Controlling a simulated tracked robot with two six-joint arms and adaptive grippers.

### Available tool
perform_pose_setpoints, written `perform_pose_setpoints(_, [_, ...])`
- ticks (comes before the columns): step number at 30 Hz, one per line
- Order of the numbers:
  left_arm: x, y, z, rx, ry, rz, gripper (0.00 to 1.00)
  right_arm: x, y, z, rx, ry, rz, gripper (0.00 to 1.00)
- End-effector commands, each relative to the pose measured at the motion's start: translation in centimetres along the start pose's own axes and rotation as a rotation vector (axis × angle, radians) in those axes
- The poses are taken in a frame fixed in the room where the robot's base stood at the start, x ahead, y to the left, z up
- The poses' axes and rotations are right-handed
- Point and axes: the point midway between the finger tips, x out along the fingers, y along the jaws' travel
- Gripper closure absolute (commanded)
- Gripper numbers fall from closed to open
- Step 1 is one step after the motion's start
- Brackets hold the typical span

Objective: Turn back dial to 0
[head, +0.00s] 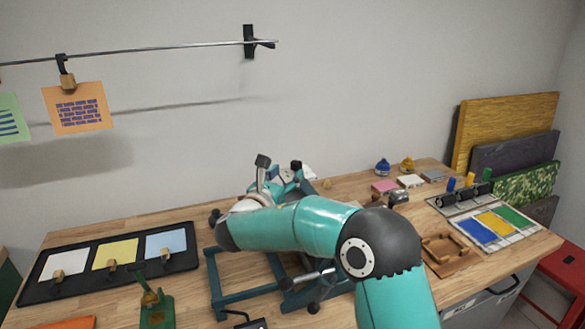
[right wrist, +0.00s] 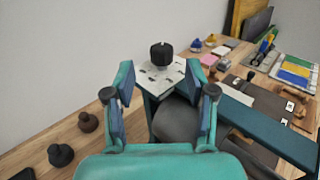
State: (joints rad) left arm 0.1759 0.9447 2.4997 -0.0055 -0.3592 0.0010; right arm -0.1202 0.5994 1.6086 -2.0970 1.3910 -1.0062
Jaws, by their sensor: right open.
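A black round dial (right wrist: 161,54) stands on a pale plate with dark marks (right wrist: 160,76) in the right wrist view. The dial also shows in the head view (head: 296,165), beyond the arm, where the plate is mostly hidden. My right gripper (right wrist: 161,92) is open and empty, its teal fingers spread on either side of the line to the dial. The dial appears just past the fingertips, not gripped. In the head view the right gripper (head: 284,181) is small and partly behind my arm. I cannot read the dial's setting. My left gripper is not in view.
A dark teal frame (head: 213,285) stands on the wooden table below my arm. A black tray (head: 92,272) with coloured cards lies left. A brown wooden tray (head: 447,254) and coloured panels (head: 492,224) are right. Dark knobs (right wrist: 61,155) stand left in the wrist view.

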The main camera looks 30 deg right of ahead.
Motion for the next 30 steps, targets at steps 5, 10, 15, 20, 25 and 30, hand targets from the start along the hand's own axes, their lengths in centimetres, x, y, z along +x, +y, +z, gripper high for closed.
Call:
perform_pose_setpoints(5, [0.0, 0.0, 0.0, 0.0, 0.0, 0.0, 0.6, -3.4, 0.1, 0.0, 0.0, -0.001, 0.003, 0.44])
perform_pose_setpoints(10, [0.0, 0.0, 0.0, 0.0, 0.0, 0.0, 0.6, -5.1, 0.1, 0.0, 0.001, -0.001, 0.001, 0.44])
perform_pose_setpoints(15, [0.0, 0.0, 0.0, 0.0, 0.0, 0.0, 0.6, -5.5, 0.1, 0.0, 0.001, 0.0, 0.0, 0.44])
perform_pose_setpoints(20, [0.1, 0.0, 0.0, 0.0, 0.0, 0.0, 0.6, -5.5, 0.1, 0.0, 0.001, 0.0, 0.0, 0.44])
perform_pose_setpoints(25, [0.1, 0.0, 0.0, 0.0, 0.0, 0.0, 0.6, -5.5, 0.1, 0.0, 0.001, 0.0, 0.0, 0.44])
perform_pose_setpoints(30, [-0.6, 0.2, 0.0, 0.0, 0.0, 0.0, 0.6, -5.5, 0.1, 0.7, 0.001, -0.001, 0.0, 0.44])
